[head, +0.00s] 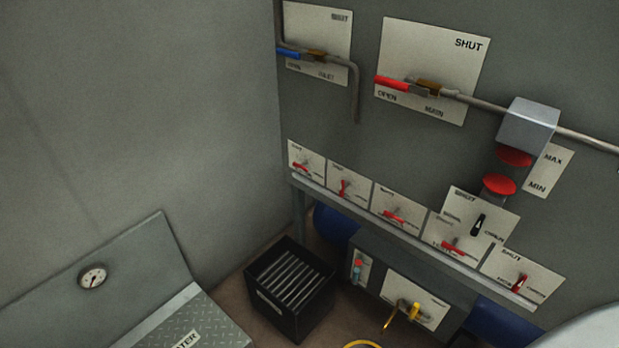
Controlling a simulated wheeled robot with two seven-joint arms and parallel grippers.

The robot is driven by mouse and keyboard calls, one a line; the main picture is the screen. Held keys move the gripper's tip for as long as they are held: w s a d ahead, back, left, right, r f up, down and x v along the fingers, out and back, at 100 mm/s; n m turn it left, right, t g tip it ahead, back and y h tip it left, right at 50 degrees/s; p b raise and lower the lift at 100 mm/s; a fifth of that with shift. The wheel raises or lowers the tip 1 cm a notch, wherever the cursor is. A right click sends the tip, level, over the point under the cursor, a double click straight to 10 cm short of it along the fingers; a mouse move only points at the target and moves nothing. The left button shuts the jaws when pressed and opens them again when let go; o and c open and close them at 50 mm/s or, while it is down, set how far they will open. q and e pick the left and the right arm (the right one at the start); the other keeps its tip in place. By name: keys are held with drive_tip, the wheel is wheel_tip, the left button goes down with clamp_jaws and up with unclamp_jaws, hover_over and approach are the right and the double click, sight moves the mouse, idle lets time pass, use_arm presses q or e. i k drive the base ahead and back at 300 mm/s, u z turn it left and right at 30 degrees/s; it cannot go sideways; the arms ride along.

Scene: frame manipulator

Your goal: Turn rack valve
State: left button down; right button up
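Several valves with labelled plates show in the head view, and I cannot tell which one is the rack valve. A row of plates along a rail carries small red handles, among them a far-left handle (301,167), a middle handle (393,217) and a far-right handle (519,283). A black handle (478,225) sits on a raised plate at the row's right part. On the wall above, a red lever (391,83) points left toward OPEN on the MAIN plate, and a blue lever (288,54) also points left. Neither gripper is in view.
A yellow valve (413,311) sits on a low plate under the rail. A black slatted crate (291,290) stands on the floor. Red round knobs (498,186) hang below a grey box (528,125). A metal unit with a gauge (93,277) is at lower left.

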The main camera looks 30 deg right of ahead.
sight(342, 187)
drive_tip(key=z, duration=0.5)
drive_tip(key=i, duration=0.8)
drive_tip(key=z, duration=0.75)
drive_tip(key=k, duration=1.25)
drive_tip(key=u, duration=0.8)
drive_tip(key=i, duration=1.2)
drive_tip(key=z, duration=0.15)
